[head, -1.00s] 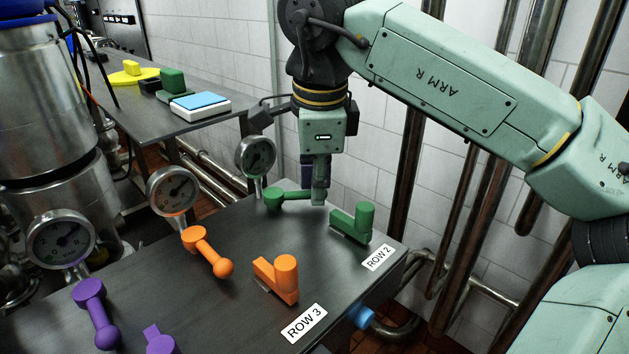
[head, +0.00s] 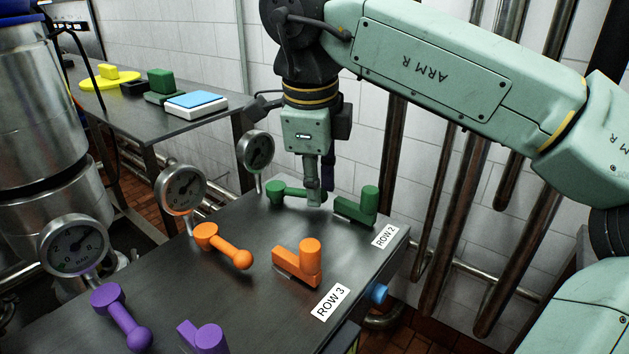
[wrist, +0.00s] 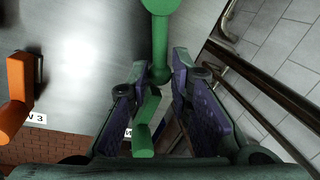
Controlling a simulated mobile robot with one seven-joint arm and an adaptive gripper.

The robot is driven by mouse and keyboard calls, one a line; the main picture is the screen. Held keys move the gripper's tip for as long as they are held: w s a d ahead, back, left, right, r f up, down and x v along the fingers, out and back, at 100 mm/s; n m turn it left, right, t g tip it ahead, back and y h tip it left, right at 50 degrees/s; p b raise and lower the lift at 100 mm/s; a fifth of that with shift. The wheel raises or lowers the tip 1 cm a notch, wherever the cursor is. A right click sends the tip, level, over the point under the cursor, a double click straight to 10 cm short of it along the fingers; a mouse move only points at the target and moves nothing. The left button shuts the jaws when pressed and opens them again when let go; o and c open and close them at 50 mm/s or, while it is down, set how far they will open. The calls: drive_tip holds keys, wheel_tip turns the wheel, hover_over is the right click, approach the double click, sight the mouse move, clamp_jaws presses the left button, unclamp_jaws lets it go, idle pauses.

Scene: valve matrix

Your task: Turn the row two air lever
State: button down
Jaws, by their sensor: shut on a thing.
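In row two, a green ball-ended lever (head: 290,192) has its round hub beside the gauge and its arm pointing right. My gripper (head: 316,196) comes down from above and is shut on the ball end of this lever. In the wrist view, the green lever (wrist: 160,40) runs down from its hub to the ball between my two purple-padded fingers (wrist: 160,72). A second green handle (head: 367,205) with an upright knob stands just right of my gripper, beside the ROW 2 label (head: 386,236). My fingers hide part of the ball in the head view.
Row three has an orange ball lever (head: 222,247) and an orange knob handle (head: 300,263). Purple handles (head: 120,315) are nearer. Gauges (head: 181,188) line the panel's left edge. Vertical pipes (head: 455,170) stand behind on the right. A side bench (head: 185,122) is at back left.

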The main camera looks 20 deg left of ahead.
drive_tip(key=shift+s, duration=0.1)
idle(0.5)
drive_tip(key=c, duration=1.7)
unclamp_jaws()
drive_tip(key=shift+o, duration=0.2)
drive_tip(key=shift+r, duration=0.1)
wheel_tip(320, 180, up, 7)
drive_tip(key=s, duration=0.1)
drive_tip(key=shift+s+d, duration=0.15)
drive_tip(key=shift+s, duration=0.1)
